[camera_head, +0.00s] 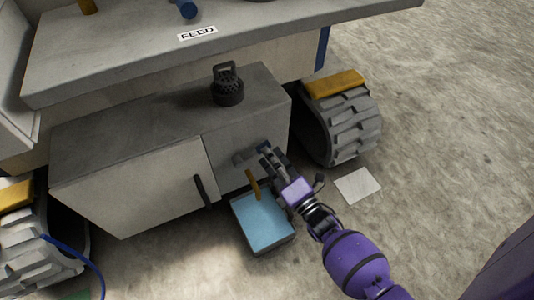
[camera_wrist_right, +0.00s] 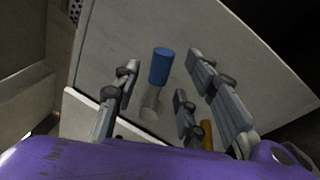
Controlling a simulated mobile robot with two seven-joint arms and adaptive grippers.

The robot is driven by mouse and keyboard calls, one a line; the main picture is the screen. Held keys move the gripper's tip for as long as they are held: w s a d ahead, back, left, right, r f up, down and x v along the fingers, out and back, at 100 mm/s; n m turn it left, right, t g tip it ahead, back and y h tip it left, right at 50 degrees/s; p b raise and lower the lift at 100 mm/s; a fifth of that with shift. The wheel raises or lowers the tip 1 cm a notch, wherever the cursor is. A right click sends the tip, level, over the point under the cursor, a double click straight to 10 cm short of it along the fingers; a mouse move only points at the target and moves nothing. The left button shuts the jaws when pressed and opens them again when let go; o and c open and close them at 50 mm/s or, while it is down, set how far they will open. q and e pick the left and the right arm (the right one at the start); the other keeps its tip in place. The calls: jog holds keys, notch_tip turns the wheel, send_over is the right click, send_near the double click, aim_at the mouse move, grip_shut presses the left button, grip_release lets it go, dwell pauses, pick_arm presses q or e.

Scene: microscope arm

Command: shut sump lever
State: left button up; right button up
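The sump lever has a blue grip (camera_wrist_right: 162,66) and a grey stem, and sticks out from the pale cabinet front in the right wrist view. In the head view its blue end (camera_head: 264,147) shows partly behind my fingers. My right gripper (camera_head: 268,156) is at the cabinet's right front. In the right wrist view its fingers (camera_wrist_right: 160,76) are spread, one side left of the lever and the other right of it, with gaps visible. Whether the lever lies between the fingers in depth is unclear. My left gripper is not in view.
A tray of blue liquid (camera_head: 262,217) sits on the floor under an orange-brown spout (camera_head: 252,184). The cabinet door has a black handle (camera_head: 203,191). A black strainer (camera_head: 228,86) stands on the cabinet top. A tracked wheel (camera_head: 342,125) is to the right, with open floor beyond.

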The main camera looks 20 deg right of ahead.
jog(key=shift+x, duration=1)
jog(key=c, duration=0.9)
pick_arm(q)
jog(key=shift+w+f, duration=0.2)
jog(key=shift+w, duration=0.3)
pick_arm(e)
grip_shut()
